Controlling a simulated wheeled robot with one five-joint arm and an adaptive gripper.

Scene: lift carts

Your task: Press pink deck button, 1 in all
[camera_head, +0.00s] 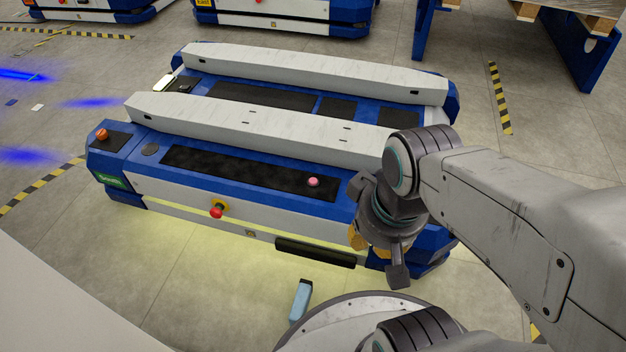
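The pink deck button (313,182) is a small round knob on the black panel along the near side of the lift cart (215,213). It shows unobstructed, near the panel's right end. My gripper (377,258) hangs pointing down at the near right corner of the cart, to the right of and nearer than the pink button, and apart from it. Its fingers look spread, with orange parts between them, and nothing shows in them. My gripper and arm hide part of the cart's right end.
An orange button (102,135) sits on the cart's left corner. A red stop button (216,211) juts from its near side. Two raised white beams (270,130) run along the deck. A light-blue object (300,299) shows near my base. Other carts (285,20) stand behind.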

